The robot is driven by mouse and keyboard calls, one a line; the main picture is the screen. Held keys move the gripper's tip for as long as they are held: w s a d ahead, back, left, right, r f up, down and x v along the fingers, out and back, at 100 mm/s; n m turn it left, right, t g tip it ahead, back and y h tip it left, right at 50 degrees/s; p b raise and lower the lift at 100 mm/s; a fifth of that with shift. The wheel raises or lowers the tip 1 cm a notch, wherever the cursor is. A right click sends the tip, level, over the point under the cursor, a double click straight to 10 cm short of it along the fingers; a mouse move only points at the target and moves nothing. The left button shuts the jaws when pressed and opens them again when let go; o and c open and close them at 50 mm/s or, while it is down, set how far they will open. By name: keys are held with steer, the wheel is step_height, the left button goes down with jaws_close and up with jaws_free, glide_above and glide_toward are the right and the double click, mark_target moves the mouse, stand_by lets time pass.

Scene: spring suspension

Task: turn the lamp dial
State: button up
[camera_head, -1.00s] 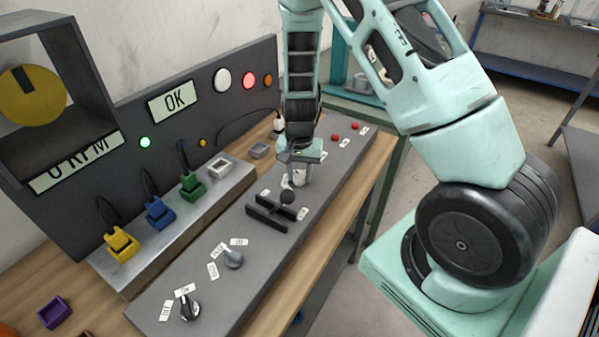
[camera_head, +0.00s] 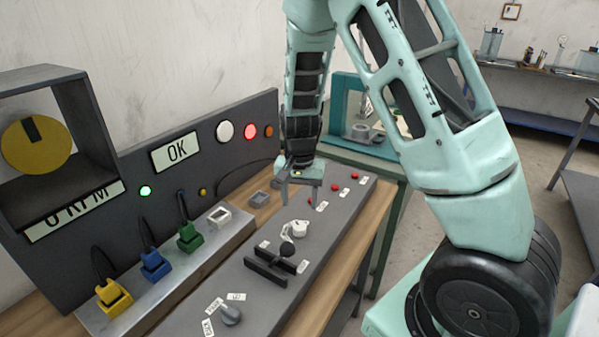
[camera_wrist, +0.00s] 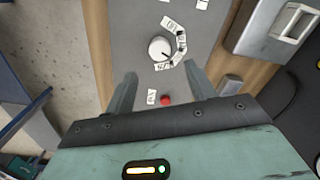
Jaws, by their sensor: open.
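The white round dial (camera_head: 295,228) stands on the grey console top, just beyond the black lever. It also shows in the wrist view (camera_wrist: 160,49), with several white labels curving around its right side. A dark mark on it seems to point to the lower right there. I take it for the lamp dial. My gripper (camera_head: 301,203) is open and empty, raised above the console and apart from the dial, on its far side. In the wrist view my two fingers (camera_wrist: 160,78) point towards the dial with nothing between their tips.
A black lever (camera_head: 286,250) and a grey knob (camera_head: 230,314) stand nearer on the console. Red buttons (camera_head: 333,187) lie beyond my gripper. The upright panel at left bears an OK sign (camera_head: 175,152), a green light (camera_head: 145,191) and white, red and orange lamps (camera_head: 250,131).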

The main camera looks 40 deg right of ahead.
step_height(320, 180, up, 9)
stand_by(0.3)
steer(key=shift+a+f, duration=0.1)
steer(key=shift+a, duration=0.05)
stand_by(0.3)
steer(key=s+a+r+n+y+b, duration=0.1)
steer(key=s+a+n, duration=0.6)
steer(key=a, duration=0.4)
steer(key=s+a+r+n, duration=0.1)
steer(key=s+a+n, duration=0.4)
steer(key=s+a, duration=0.45)
steer(key=s+a+n, duration=0.3)
steer(key=s+n, duration=0.2)
steer(key=s, duration=0.2)
steer(key=shift+s+a, duration=0.4)
